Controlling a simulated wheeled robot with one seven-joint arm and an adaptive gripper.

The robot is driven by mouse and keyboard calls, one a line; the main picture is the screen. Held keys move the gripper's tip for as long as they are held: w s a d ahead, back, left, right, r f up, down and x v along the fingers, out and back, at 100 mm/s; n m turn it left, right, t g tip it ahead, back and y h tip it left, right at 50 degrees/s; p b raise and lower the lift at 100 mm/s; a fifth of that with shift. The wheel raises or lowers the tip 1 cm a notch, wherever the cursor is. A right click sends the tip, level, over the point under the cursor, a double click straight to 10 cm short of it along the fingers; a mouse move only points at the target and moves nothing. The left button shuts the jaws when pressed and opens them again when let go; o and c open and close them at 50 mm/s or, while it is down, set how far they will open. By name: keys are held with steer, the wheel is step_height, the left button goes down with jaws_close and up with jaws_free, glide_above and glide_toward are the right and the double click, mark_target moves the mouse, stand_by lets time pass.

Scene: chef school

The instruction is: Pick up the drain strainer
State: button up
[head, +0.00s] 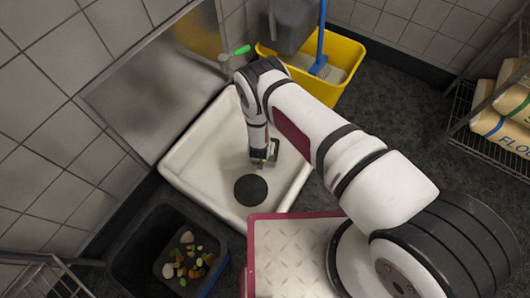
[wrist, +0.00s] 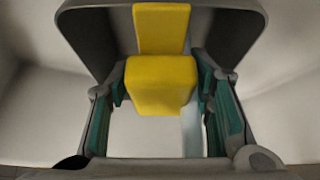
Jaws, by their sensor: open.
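A dark round disc (head: 250,190), which looks like the drain strainer, lies flat on the floor of the white square basin (head: 196,160). My gripper (head: 265,160) points down into the basin, just beyond the disc and slightly to its right in the head view. They look apart there; the height between them is hard to judge. In the wrist view my gripper (wrist: 160,145) has its green-padded fingers spread, with pale basin surface between them. A yellow block shows at the gripper's middle and seems part of it. I cannot make out the disc clearly in the wrist view.
A yellow mop bucket (head: 345,55) with a blue handle (head: 321,40) stands behind the basin. A black bin (head: 130,250) with food scraps is at the front left. A wire rack (head: 470,135) with flour bags (head: 505,120) is at the right. Tiled walls border the left.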

steer(key=shift+b+x, duration=0.45)
steer(key=shift+x, duration=0.8)
jaws_close()
